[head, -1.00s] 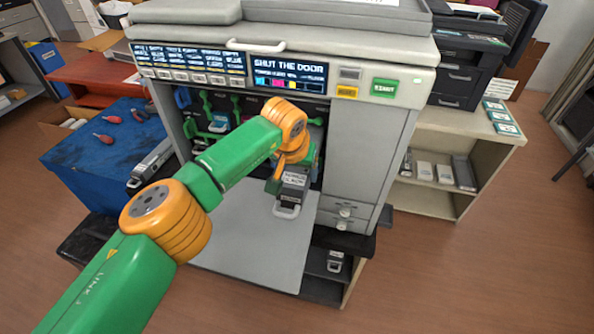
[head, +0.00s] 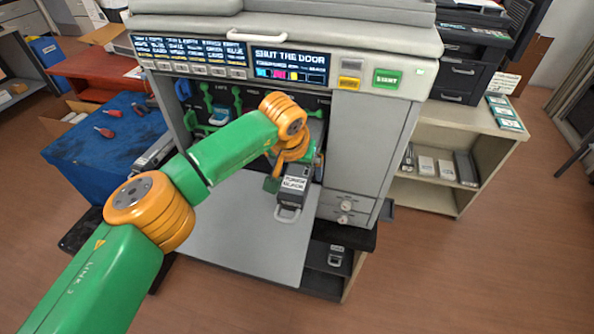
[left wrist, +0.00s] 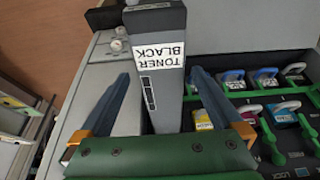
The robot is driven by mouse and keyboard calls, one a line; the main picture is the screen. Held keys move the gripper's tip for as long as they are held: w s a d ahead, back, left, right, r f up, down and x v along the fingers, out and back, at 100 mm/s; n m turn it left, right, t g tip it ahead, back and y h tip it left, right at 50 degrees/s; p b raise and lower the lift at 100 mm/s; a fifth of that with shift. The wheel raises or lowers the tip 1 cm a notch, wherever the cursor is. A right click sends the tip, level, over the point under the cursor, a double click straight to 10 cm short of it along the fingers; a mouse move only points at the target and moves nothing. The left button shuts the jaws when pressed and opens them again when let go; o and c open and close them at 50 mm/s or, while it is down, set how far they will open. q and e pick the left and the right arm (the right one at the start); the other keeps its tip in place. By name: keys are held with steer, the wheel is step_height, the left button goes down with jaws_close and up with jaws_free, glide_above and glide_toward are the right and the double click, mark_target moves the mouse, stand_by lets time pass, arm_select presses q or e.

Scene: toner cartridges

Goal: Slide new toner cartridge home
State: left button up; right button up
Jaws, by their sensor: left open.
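The dark grey toner cartridge (head: 292,190), with a white label and a grey handle (head: 288,214), stands at the open front of the printer (head: 362,150). It juts out over the lowered door (head: 235,235). In the left wrist view the cartridge (left wrist: 163,95) reads "TONER BLACK" and lies between the spread fingers of my left gripper (left wrist: 160,75). Gaps show on both sides of it. In the head view my left gripper (head: 273,181) is beside the cartridge, largely hidden by its own arm. The cartridge's inner end is hidden. My right gripper is not in view.
The printer screen (head: 288,66) reads "SHUT THE DOOR". Other cartridges with handles (left wrist: 265,75) and green levers (head: 237,100) line the bay beside the cartridge. A blue-covered table (head: 105,150) stands left, a shelf (head: 455,125) right.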

mark_target(294, 182)
arm_select(q)
steer(key=shift+s+a+f+b, duration=0.1)
steer(key=shift+s+a+b, duration=0.15)
steer(key=shift+s, duration=0.25)
steer(key=shift+s+a+f+b, duration=0.1)
steer(key=shift+s+a, duration=0.1)
steer(key=shift+s, duration=0.25)
steer(key=shift+s+a+r, duration=0.15)
steer(key=shift+s, duration=0.3)
steer(key=shift+r, duration=0.2)
steer(key=p+v, duration=0.1)
steer(key=v, duration=0.2)
steer(key=p+v, duration=0.2)
steer(key=v, duration=0.2)
steer(key=shift+s+a+r, duration=0.15)
steer(key=shift+s, duration=0.4)
